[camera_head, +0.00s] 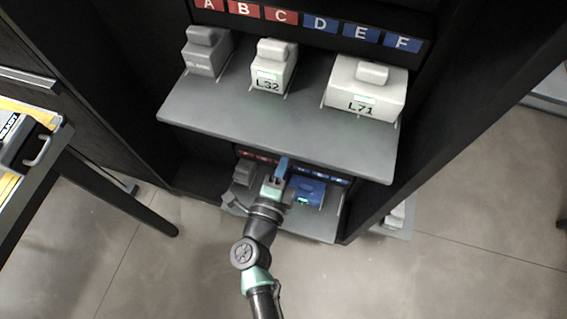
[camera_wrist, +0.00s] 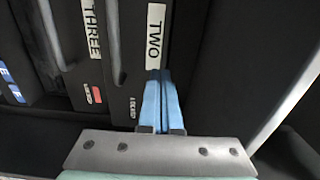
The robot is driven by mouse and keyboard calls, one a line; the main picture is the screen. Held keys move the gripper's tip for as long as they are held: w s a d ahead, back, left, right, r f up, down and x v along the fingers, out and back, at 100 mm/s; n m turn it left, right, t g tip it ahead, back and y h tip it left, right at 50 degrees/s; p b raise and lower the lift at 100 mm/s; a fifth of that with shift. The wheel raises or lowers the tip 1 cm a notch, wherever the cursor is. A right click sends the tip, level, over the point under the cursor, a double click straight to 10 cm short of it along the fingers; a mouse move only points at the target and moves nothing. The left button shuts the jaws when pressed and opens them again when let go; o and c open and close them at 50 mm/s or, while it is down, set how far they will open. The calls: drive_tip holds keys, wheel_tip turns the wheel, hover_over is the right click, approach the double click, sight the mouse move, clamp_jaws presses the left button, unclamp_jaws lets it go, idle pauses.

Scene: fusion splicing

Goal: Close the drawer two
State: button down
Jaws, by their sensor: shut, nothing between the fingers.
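Drawer two (camera_wrist: 137,60) shows a dark front in the wrist view, with a white label reading TWO (camera_wrist: 155,35) and small white lettering lower down. I cannot tell how far it stands out. My gripper (camera_wrist: 162,74) is shut and empty. Its blue fingers are side by side, with their tips just below the TWO label in the picture; I cannot tell whether they touch the front. In the head view my gripper (camera_head: 283,163) is low, at the lower shelf opening; drawer two cannot be made out there.
Drawer three (camera_wrist: 85,60), left of drawer two, has a red mark. The grey upper shelf (camera_head: 270,125) carries boxes marked L32 (camera_head: 272,72) and L71 (camera_head: 365,90) above my arm. A blue box (camera_head: 309,191) sits right of my gripper. A black table leg (camera_head: 125,195) stands left.

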drive_tip(key=b+x, duration=0.1)
drive_tip(key=x, duration=0.6)
drive_tip(key=shift+b, duration=0.4)
drive_tip(key=x, duration=0.2)
drive_tip(key=b+x, duration=0.1)
drive_tip(key=x, duration=0.2)
drive_tip(key=shift+r+b, duration=0.2)
drive_tip(key=shift+b, duration=0.1)
drive_tip(key=shift+d, duration=0.1)
drive_tip(key=shift+s, duration=0.15)
